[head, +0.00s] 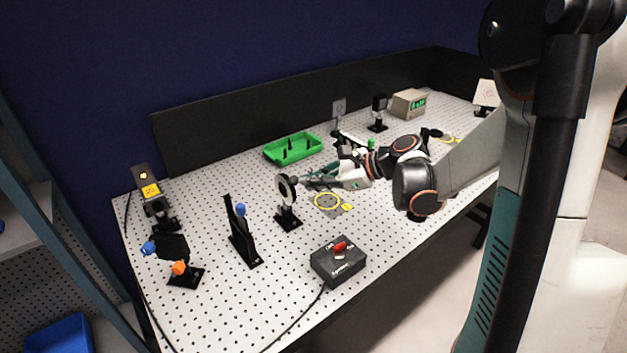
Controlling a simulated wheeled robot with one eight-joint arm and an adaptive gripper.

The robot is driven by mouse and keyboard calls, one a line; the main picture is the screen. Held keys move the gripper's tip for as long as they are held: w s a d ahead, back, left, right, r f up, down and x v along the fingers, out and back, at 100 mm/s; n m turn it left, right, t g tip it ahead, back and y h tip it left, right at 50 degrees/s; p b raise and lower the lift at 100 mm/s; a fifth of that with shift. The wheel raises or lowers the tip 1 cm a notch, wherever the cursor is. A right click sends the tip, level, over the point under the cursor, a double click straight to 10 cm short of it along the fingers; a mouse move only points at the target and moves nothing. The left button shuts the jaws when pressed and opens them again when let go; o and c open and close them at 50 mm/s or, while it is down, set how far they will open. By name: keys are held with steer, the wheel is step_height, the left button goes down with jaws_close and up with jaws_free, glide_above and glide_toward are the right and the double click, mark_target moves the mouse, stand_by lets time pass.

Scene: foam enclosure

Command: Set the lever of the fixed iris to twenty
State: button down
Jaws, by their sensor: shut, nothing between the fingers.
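The fixed iris (286,190) is a dark ring on a short post with a black base, standing upright near the middle of the perforated table. Its lever and scale are too small to make out. My gripper (304,183) reaches in from the right, with its shut fingertips close to the right side of the ring. I cannot tell whether they touch the ring or its lever. Nothing shows between the fingers.
A black box with a red knob (338,260) sits in front. A black upright with a blue knob (240,228) and a mount with blue and orange knobs (175,262) stand left. A green tray (293,148) lies behind.

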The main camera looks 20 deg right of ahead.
steer(key=w+r+g+p, duration=0.1)
steer(key=w+a+r+m+g+h+p, duration=0.1)
steer(key=g+p, duration=0.1)
steer(key=w+r+g+h+p, duration=0.1)
steer(key=w+p, duration=0.1)
steer(key=shift+a+r+m, duration=0.1)
steer(key=shift+a+m, duration=0.1)
steer(key=shift+m, duration=0.2)
steer(key=shift+w, duration=0.15)
stand_by(0.5)
steer(key=shift+r+p, duration=0.15)
steer(key=shift+p, duration=0.2)
steer(key=s+d+f+p+v, duration=0.1)
steer(key=p+v, duration=0.1)
steer(key=v, duration=1.1)
steer(key=shift+d+p, duration=0.3)
